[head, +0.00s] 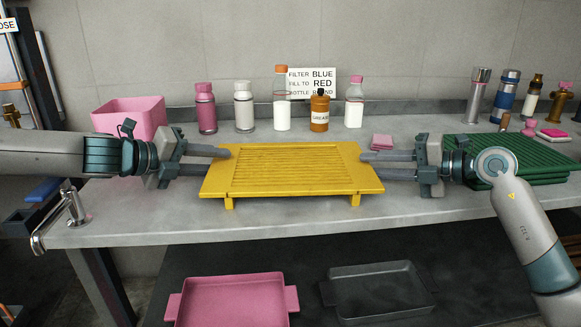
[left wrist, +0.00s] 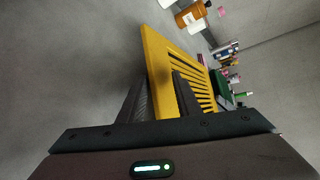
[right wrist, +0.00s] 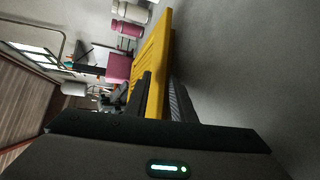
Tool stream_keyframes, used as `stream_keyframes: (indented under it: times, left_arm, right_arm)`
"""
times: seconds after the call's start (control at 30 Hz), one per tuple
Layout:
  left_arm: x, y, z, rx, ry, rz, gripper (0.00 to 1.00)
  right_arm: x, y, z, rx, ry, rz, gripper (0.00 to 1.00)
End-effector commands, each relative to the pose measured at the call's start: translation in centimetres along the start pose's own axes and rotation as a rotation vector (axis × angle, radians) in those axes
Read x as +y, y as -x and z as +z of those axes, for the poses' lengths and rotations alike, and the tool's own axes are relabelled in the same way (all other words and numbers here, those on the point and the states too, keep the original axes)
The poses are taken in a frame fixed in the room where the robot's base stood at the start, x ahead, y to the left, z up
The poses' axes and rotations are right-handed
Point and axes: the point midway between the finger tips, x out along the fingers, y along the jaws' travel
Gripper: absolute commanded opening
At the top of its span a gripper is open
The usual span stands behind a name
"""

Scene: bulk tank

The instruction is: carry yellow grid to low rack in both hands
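The yellow grid (head: 290,168) is a slatted rectangular plate with short feet, roughly level over the front middle of the grey counter. I cannot tell whether its feet touch the counter. My left gripper (head: 222,160) is shut on its left edge, one finger above and one below. In the left wrist view the grid (left wrist: 157,60) runs between the fingers. My right gripper (head: 368,164) is shut on its right edge the same way. In the right wrist view the grid (right wrist: 155,60) fills the gap. Low down, a shelf holds a pink tray (head: 232,300) and a dark tray (head: 378,290).
Several bottles stand behind the grid, including an amber one (head: 320,112). A pink bin (head: 130,118) is at the back left. A green rack (head: 520,155) lies at the right beside my right arm. A metal tap (head: 72,205) rises at the left counter corner.

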Motion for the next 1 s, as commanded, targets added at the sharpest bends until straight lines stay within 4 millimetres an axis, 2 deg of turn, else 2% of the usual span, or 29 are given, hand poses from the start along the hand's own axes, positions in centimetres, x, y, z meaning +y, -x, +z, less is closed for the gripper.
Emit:
stream_keyframes:
  times: [0.03, 0.1, 0.13, 0.57, 1.0]
  left_arm:
    - [0.0, 0.0, 0.0, 0.000, 0.000, 0.000, 0.19]
    - [0.0, 0.0, 0.0, 0.000, 0.000, 0.000, 0.02]
    - [0.0, 0.0, 0.0, 0.000, 0.000, 0.000, 0.00]
    - [-0.3, 0.1, 0.1, -0.001, -0.005, -0.002, 0.00]
    - [-2.6, 1.1, 1.1, 0.000, -0.006, -0.001, 0.00]
  right_arm:
    - [0.0, 0.0, 0.0, 0.000, 0.000, 0.000, 0.11]
    - [0.0, 0.0, 0.0, 0.000, 0.000, 0.000, 0.00]
    - [0.0, 0.0, 0.0, 0.000, 0.000, 0.000, 0.00]
    - [0.3, 0.1, 0.1, -0.001, 0.001, 0.001, 0.00]
    - [2.8, 0.8, 0.5, -0.001, 0.001, 0.000, 0.00]
